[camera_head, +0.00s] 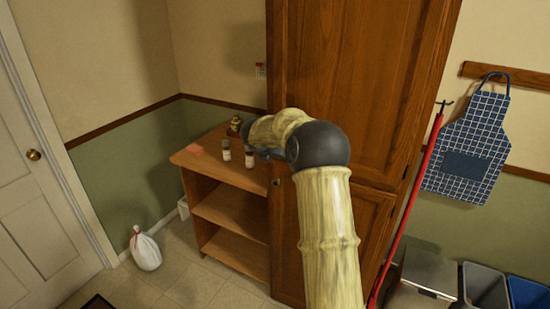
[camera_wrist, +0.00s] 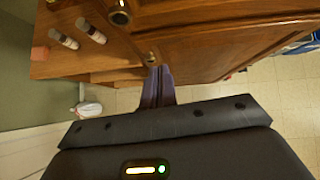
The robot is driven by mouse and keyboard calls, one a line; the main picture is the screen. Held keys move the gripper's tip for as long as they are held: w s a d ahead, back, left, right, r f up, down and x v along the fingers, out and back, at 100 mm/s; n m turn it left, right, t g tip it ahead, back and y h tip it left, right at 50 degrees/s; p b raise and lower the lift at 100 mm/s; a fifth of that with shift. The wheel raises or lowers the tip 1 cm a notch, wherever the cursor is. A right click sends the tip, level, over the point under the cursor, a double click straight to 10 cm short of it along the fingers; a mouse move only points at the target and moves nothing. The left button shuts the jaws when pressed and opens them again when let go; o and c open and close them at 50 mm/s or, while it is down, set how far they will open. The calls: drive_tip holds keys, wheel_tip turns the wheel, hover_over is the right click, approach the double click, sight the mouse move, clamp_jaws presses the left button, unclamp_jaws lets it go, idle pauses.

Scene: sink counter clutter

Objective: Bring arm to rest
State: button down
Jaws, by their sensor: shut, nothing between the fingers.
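My arm (camera_head: 330,230) reaches up from the bottom of the head view, bends at a dark joint, and points left in front of the tall wooden cabinet (camera_head: 345,60). In the wrist view my gripper (camera_wrist: 158,72) shows dark, closed fingers with nothing between them. Its tips lie in the picture close to a cabinet knob; whether they touch cannot be told. In the head view the fingers are mostly hidden behind the arm.
A low wooden shelf (camera_head: 235,208) holds two small bottles (camera_head: 226,150), a pink block (camera_head: 199,149) and a dark figure-like item (camera_head: 234,127). A white bag (camera_head: 145,250) sits on the floor. A red-handled pole (camera_head: 408,205) and bins (camera_head: 485,288) stand at right. Floor at left is mostly clear.

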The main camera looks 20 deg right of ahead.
idle(0.5)
drive_tip(key=s+a+r+n+t+y, duration=0.15)
drive_tip(key=a+r+n+t, duration=0.25)
drive_tip(key=a+n, duration=0.65)
drive_tip(key=s+a+f+n+y, duration=0.2)
drive_tip(key=s+a+n+y, duration=0.4)
drive_tip(key=n, duration=1)
drive_tip(key=s+a+f+n+g, duration=0.1)
drive_tip(key=s+f+n+g, duration=0.1)
drive_tip(key=s+n, duration=0.4)
drive_tip(key=s+a+f+n+g, duration=0.1)
drive_tip(key=s+f+n+g, duration=0.2)
drive_tip(key=s, duration=1)
drive_tip(key=s+a+f+n+g, duration=0.1)
drive_tip(key=s+f+n, duration=0.3)
drive_tip(key=s+n, duration=0.6)
drive_tip(key=shift+s+a+f+g+h, duration=0.25)
drive_tip(key=shift+a+g+h, duration=0.15)
drive_tip(key=shift+g, duration=0.4)
drive_tip(key=shift+w, duration=0.1)
